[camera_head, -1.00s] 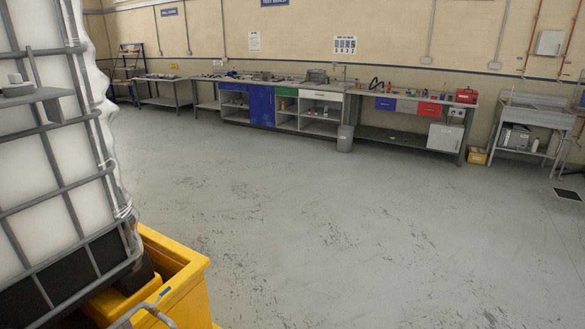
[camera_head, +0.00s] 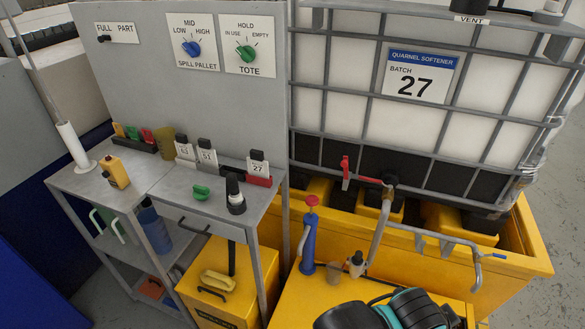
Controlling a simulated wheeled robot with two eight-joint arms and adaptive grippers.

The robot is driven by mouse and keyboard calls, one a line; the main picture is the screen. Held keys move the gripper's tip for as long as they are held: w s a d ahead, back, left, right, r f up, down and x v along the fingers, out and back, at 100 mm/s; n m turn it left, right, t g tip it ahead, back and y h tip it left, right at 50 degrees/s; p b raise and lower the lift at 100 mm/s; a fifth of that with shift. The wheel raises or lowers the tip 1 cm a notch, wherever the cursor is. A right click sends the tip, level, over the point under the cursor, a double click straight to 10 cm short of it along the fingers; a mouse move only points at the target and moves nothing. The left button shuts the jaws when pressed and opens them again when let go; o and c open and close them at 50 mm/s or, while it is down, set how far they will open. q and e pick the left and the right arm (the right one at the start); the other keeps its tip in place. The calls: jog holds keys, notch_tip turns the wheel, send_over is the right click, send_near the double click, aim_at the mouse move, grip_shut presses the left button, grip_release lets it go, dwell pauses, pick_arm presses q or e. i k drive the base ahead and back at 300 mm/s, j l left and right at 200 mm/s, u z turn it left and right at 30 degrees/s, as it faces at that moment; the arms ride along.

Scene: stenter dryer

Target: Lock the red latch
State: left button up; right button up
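A red lever (camera_head: 345,173) shows in the head view. It stands upright at the left end of a short red arm that joins the top of a bent metal pipe (camera_head: 377,222), in front of the tote's dark base. A red knob (camera_head: 311,201) tops a blue upright fitting (camera_head: 308,245) to its lower left. I cannot tell which red part is the latch, or whether it is locked. Neither of my grippers shows in view.
The caged white tote (camera_head: 418,136) stands in a yellow spill pallet (camera_head: 528,265). A grey bench (camera_head: 185,208) with bottles and tags is at left, below a panel with knobs (camera_head: 135,70). Black and teal equipment (camera_head: 415,308) sits at bottom centre. Grey floor is clear at far right.

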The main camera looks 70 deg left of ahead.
aim_at(344, 163)
jog(key=i+u, duration=0.15)
jog(key=u, duration=1.95)
